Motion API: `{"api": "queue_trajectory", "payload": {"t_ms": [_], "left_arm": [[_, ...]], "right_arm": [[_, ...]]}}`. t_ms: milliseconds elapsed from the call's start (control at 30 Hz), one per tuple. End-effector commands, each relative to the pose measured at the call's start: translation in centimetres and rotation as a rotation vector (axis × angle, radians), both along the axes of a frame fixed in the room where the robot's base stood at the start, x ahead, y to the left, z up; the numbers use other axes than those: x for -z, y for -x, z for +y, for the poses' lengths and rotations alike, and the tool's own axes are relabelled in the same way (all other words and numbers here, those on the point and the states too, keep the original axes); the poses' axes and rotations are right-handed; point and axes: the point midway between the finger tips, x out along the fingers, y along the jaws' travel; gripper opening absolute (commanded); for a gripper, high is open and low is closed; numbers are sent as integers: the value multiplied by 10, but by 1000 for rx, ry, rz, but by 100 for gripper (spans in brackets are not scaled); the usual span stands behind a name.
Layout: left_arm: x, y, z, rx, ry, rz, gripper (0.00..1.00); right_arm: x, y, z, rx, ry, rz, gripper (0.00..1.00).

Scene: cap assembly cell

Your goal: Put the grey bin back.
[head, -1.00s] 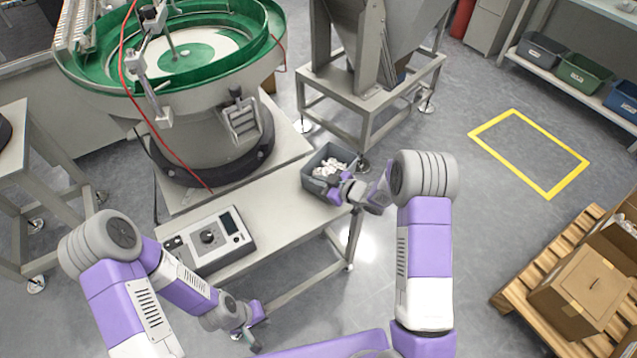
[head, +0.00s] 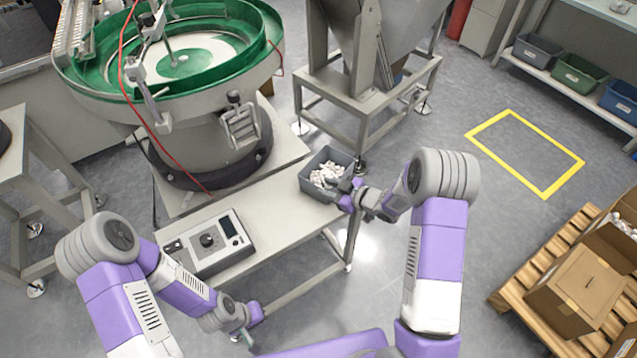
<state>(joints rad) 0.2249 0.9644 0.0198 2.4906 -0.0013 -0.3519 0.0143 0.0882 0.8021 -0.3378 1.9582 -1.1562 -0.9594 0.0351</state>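The grey bin (head: 312,189) stands upright at the right end of the bench in the head view, with white parts in it. My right gripper (head: 346,195) is at the bin's near right corner, close to its rim. Its fingers look apart, with nothing seen between them; whether they touch the bin I cannot tell. My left gripper (head: 254,329) is open and empty, low in front of the bench. Another dark grey bin (head: 539,53) sits on the shelf at the upper right.
The bench (head: 280,222) also carries a control box (head: 207,243). The green bowl feeder (head: 180,60) and a hopper stand (head: 350,100) are behind. A yellow floor outline (head: 545,195) is empty. A pallet (head: 520,297) with cartons is at the right. Green and blue bins share the shelf.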

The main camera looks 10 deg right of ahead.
Motion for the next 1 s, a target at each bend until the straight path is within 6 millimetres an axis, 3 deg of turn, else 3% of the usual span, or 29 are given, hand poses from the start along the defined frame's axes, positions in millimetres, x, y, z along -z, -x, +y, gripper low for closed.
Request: {"api": "queue_trajectory", "payload": {"t_ms": [233,467,567,667,733,900,1000], "left_arm": [[-15,0,0,0,0,0,0],[-18,0,0,0,0,0,0],[-18,0,0,0,0,0,0],[-18,0,0,0,0,0,0],[-17,0,0,0,0,0,0],[-17,0,0,0,0,0,0],[-18,0,0,0,0,0,0]], "right_arm": [[-21,35,-30,2,0,0,34],[-22,49,-39,16,-8,18,34],[-4,54,-33,88,-32,95,34],[31,67,-21,220,-75,256,34],[61,89,-10,328,-103,416,34],[122,170,24,561,-146,846,34],[139,222,44,657,-151,1067,34]]}}
